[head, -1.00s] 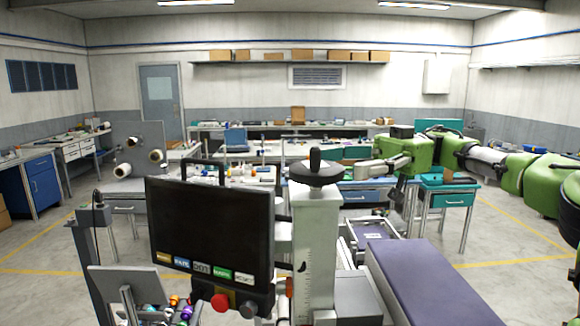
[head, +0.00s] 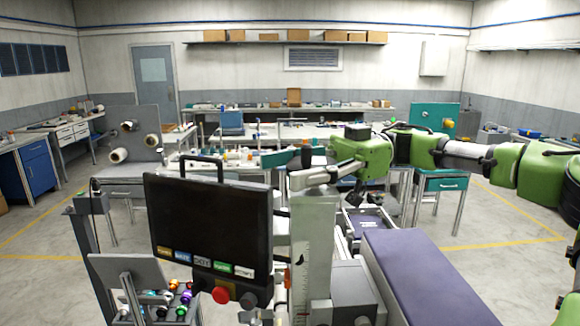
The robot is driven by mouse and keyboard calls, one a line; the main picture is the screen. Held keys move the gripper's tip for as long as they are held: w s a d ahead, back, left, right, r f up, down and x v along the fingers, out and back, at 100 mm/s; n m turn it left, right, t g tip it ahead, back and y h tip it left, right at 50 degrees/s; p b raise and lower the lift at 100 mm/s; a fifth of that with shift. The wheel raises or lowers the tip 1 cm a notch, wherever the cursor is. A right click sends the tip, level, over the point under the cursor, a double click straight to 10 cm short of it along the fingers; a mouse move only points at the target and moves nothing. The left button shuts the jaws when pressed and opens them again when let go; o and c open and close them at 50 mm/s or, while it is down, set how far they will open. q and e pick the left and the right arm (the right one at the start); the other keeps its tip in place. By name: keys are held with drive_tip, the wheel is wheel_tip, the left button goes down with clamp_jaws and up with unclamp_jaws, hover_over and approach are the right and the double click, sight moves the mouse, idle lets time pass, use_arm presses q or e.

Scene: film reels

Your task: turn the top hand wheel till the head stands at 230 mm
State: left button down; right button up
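The top hand wheel (head: 306,158) sits on a pale upright column (head: 313,235) in the middle of the head view. Its dark upright knob shows, but most of the wheel is hidden behind my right gripper. My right gripper (head: 298,178) reaches in from the right to the column's top. I cannot tell whether its fingers are open or shut, or touch the wheel. The column's front carries a graduated scale with a small black mark low on it; the figures are too small to read. My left gripper is not in view.
A dark monitor (head: 208,225) with coloured labels and a red knob stands just left of the column. A purple padded bench (head: 420,275) extends at the lower right. Worktables with small items (head: 290,133) stand behind.

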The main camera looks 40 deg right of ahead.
drive_tip(key=c, duration=0.5)
drive_tip(key=shift+a, duration=0.1)
drive_tip(key=shift+c, duration=0.7)
drive_tip(key=shift+w+r+t, duration=0.1)
drive_tip(key=shift+w+t, duration=0.05)
drive_tip(key=shift+t, duration=0.35)
